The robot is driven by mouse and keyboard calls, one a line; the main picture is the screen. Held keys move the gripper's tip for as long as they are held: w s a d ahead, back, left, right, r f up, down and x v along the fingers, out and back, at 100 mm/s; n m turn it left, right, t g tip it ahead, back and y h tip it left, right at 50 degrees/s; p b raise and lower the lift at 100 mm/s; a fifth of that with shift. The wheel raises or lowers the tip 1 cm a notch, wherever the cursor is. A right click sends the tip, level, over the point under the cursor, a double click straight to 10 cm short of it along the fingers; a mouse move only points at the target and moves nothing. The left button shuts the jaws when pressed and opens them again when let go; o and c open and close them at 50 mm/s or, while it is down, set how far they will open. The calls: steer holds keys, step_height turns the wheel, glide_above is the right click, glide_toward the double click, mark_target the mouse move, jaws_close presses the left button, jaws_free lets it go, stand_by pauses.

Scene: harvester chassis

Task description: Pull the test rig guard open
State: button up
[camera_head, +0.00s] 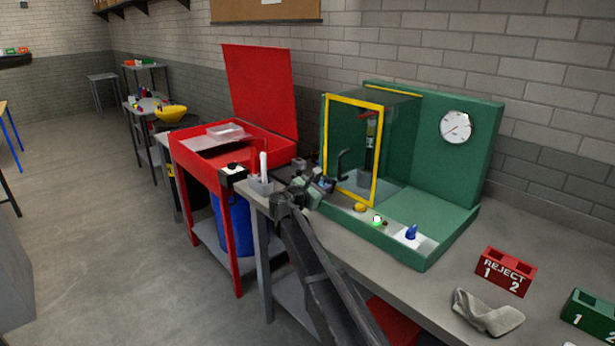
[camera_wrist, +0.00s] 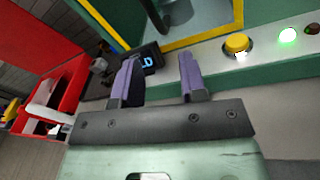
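The green test rig (camera_head: 428,200) stands on the bench. Its guard (camera_head: 376,160) is a clear panel in a yellow frame, standing upright across the rig's left part. A black handle (camera_head: 342,165) is on the guard's left side. My gripper (camera_head: 318,182) is low at the rig's front left corner, below the handle. In the wrist view my gripper (camera_wrist: 158,72) has its two purple fingers apart with nothing held between them.
A small black box with a blue display (camera_wrist: 150,57) lies just beyond the fingertips. A red parts washer (camera_head: 235,165) with raised lid stands left. A red reject bin (camera_head: 506,272) sits right.

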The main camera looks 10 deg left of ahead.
mark_target(339, 169)
steer(key=w+d+n, duration=0.1)
steer(key=w, duration=0.2)
steer(key=w+d+r+n, duration=0.1)
steer(key=w+d, duration=0.1)
steer(key=w, duration=0.1)
steer(key=w+d+r+n+t, duration=0.1)
steer(key=w+d+n, duration=0.1)
steer(key=w, duration=0.2)
steer(key=shift+s, duration=0.1)
steer(key=shift+c, duration=0.2)
jaws_close()
